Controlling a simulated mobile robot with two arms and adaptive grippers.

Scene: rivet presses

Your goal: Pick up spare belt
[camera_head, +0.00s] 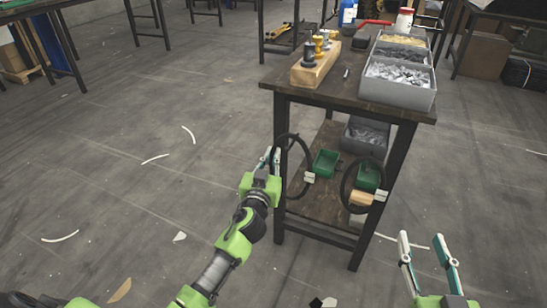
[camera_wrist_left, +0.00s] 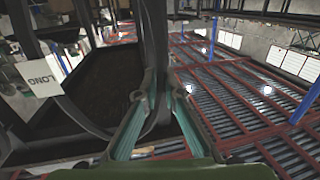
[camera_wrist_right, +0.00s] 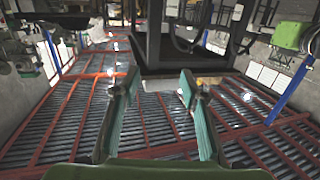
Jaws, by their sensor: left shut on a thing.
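Two black looped belts hang at the side of the dark workbench. The left belt (camera_head: 311,158) has a white tag (camera_head: 309,178), which reads "LONG" in the left wrist view (camera_wrist_left: 41,79). The right belt (camera_head: 345,188) also has a white tag (camera_head: 381,196), too small to read. My left gripper (camera_head: 271,154) is at the left side of the left belt, beside the bench leg, shut on the belt (camera_wrist_left: 70,112). The exact grip is partly hidden by the fingers. My right gripper (camera_head: 421,238) is open and empty, to the right of the bench and apart from it.
The bench top (camera_head: 345,92) bears a wooden block (camera_head: 314,69) with several fittings and grey bins (camera_head: 398,92) of small parts. A bench leg (camera_head: 280,190) is close to my left gripper. The floor at left is mostly clear.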

